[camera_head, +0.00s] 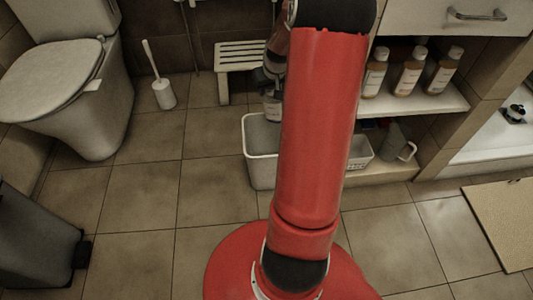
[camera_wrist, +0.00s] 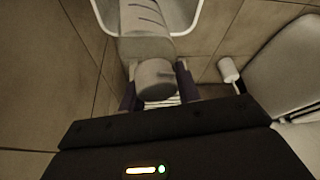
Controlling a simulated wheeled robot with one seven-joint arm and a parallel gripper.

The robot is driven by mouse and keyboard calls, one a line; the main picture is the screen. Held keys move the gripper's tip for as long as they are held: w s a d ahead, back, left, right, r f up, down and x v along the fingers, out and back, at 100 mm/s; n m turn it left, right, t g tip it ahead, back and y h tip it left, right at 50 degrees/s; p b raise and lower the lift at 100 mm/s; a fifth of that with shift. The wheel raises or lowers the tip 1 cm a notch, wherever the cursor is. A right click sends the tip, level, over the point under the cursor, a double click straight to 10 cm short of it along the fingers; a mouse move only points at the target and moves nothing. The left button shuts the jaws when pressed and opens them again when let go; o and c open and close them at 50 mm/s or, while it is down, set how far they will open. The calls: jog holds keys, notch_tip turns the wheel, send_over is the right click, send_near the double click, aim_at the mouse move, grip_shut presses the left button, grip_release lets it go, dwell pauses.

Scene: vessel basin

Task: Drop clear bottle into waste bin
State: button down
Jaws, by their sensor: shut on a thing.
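A clear, greyish bottle (camera_wrist: 146,22) with a round cap (camera_wrist: 155,79) is held between the two fingers of my gripper (camera_wrist: 157,68), cap towards the wrist camera. In the head view the bottle (camera_head: 272,107) shows in part beside my red arm, over the far part of an open white bin (camera_head: 261,171). The gripper there (camera_head: 273,78) is mostly hidden behind the arm. In the wrist view the white bin's rim (camera_wrist: 99,17) lies around the bottle's far end. I cannot tell how high the bottle is above the bin.
A dark grey bin (camera_head: 35,240) stands at the left, near a toilet (camera_head: 75,80) and toilet brush (camera_head: 164,94). A white slatted stool (camera_head: 238,57) stands behind the white bin. Several bottles (camera_head: 408,72) stand on the right shelf, above a basket (camera_head: 360,150) and jug (camera_head: 397,143).

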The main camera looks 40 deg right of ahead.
aim_at(272, 89)
jog(key=shift+f+b, duration=1.65)
jog(key=shift+f, duration=1)
jog(key=c, duration=0.9)
grip_release()
jog(key=p+v, duration=0.1)
jog(key=v, duration=0.7)
jog(key=shift+a, duration=0.1)
